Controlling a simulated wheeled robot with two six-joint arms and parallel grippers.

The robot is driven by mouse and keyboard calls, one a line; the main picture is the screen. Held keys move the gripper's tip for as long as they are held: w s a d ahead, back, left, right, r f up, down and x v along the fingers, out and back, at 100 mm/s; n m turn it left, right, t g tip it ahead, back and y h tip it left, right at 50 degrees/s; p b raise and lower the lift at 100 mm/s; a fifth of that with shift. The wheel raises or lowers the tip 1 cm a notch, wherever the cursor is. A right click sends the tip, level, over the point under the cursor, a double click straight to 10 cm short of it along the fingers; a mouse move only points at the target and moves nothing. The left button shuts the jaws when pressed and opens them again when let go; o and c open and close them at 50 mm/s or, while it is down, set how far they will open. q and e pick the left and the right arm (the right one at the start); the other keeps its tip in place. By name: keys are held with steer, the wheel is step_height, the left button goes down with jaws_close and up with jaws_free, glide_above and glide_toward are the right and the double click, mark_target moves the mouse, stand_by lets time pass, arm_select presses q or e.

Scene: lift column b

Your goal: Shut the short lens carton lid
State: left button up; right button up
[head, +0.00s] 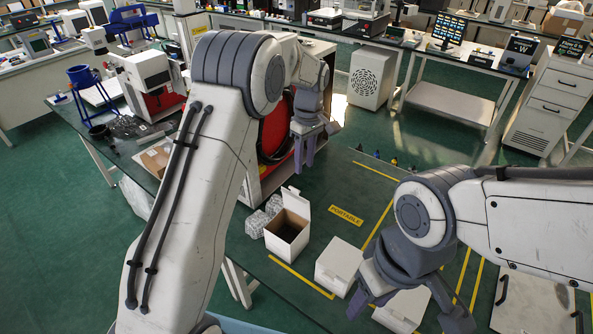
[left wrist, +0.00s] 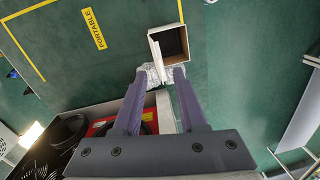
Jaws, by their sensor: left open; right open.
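An open white carton (head: 272,246) stands on the green table, its dark inside showing and its lid (head: 296,202) standing up at the back edge. In the left wrist view the carton (left wrist: 183,42) lies beyond the fingertips, with its lid edge (left wrist: 155,52) on the left side. My left gripper (head: 305,168) is open and empty, above and behind the carton in the head view, apart from the lid. The left gripper (left wrist: 160,71) fingers also show in its wrist view. My right gripper (head: 408,318) is open above another white carton, at the lower right.
Two closed white boxes, one in the middle (head: 337,262) and one under the right gripper (head: 404,306), stand on the table (head: 345,185). Grey speckled blocks (head: 256,224) sit left of the open carton. A red-and-white machine (head: 276,130) stands behind my left arm.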

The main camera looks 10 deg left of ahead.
mark_target(295, 189)
arm_select(q)
steer(key=shift+n, duration=0.8)
steer(key=a+f+p, duration=0.1)
steer(key=f, duration=0.2)
steer(key=f+p, duration=0.1)
steer(key=f, duration=0.2)
steer(key=w+a+f+p, duration=0.1)
steer(key=f+p, duration=0.1)
steer(key=f, duration=0.1)
steer(key=shift+a+f, duration=0.3)
steer(key=shift+f, duration=0.7)
jaws_close()
